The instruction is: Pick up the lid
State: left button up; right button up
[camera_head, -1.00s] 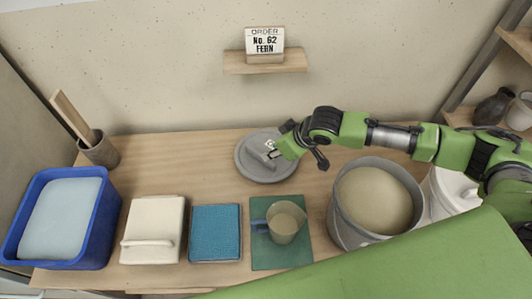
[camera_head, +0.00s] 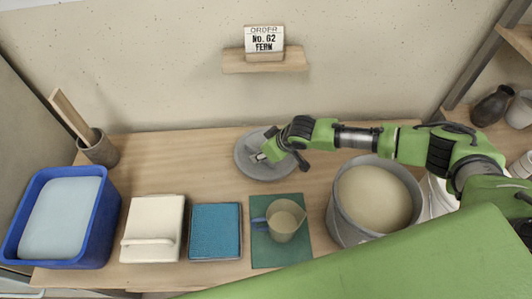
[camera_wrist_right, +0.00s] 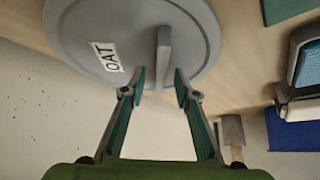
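The lid (camera_head: 266,173) is a grey disc lying flat on the workbench behind the green mat. In the right wrist view the lid (camera_wrist_right: 85,30) shows an OAT label and a raised bar handle (camera_wrist_right: 164,48). My right gripper (camera_head: 262,156) is over the lid. In the right wrist view the gripper (camera_wrist_right: 161,82) is open, its two fingers on either side of the handle's near end. I cannot tell whether they touch it. In the head view the gripper and wrist hide part of the lid and handle. My left gripper is not in view.
An open grey bucket (camera_head: 337,218) of beige glaze stands right of the lid. A pitcher (camera_head: 283,224) stands on the green mat (camera_head: 268,258). Left are a blue sponge pad (camera_head: 216,231), a pale box (camera_head: 153,225), a blue tub (camera_head: 100,230) and a tool pot (camera_head: 101,151).

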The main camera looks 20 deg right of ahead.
grip_shut()
